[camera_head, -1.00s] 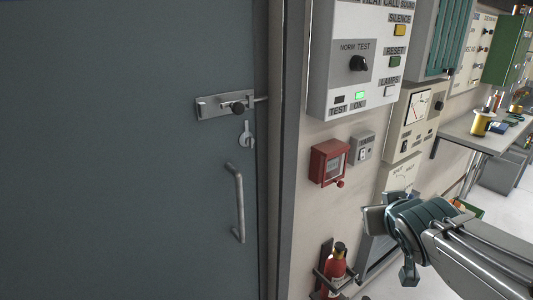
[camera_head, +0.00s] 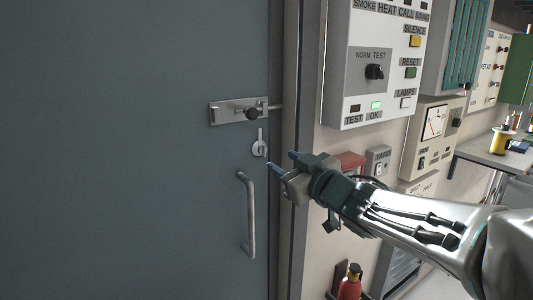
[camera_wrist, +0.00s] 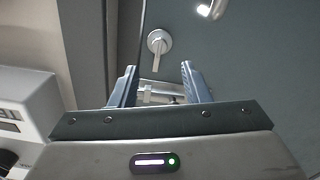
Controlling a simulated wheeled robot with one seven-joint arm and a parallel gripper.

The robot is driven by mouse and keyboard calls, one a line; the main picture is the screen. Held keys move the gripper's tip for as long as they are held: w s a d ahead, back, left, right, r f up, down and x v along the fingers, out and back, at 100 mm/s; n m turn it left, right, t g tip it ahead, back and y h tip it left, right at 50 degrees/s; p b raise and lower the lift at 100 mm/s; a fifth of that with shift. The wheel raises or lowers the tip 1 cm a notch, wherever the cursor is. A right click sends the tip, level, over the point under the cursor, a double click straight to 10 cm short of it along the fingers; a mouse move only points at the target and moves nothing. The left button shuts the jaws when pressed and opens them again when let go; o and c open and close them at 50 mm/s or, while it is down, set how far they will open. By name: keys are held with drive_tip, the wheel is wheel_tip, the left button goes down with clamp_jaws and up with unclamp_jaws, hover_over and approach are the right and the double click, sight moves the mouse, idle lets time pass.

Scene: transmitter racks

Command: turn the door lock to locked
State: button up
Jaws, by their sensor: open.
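The door lock (camera_head: 259,147) is a small round silver plate with a turn lever, on the grey door (camera_head: 130,150) below a slide bolt. Its lever points upright in the head view. In the wrist view the lock (camera_wrist: 159,44) appears upside down, with the lever pointing toward the bolt. My gripper (camera_head: 283,161) is open and empty, just right of and a little below the lock in the head view. In the wrist view the lock lies beyond and between the fingertips (camera_wrist: 158,69), apart from them.
The slide bolt (camera_head: 236,111) sits above the lock and the bar handle (camera_head: 247,215) below it. The door frame (camera_head: 291,90) and wall-mounted alarm panel (camera_head: 374,65) stand to the right. A red call box (camera_head: 349,162) is partly behind my arm. A fire extinguisher (camera_head: 350,284) stands low.

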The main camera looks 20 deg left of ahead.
sight(265, 151)
drive_tip(key=x, duration=0.8)
drive_tip(key=shift+w+a, duration=0.15)
clamp_jaws()
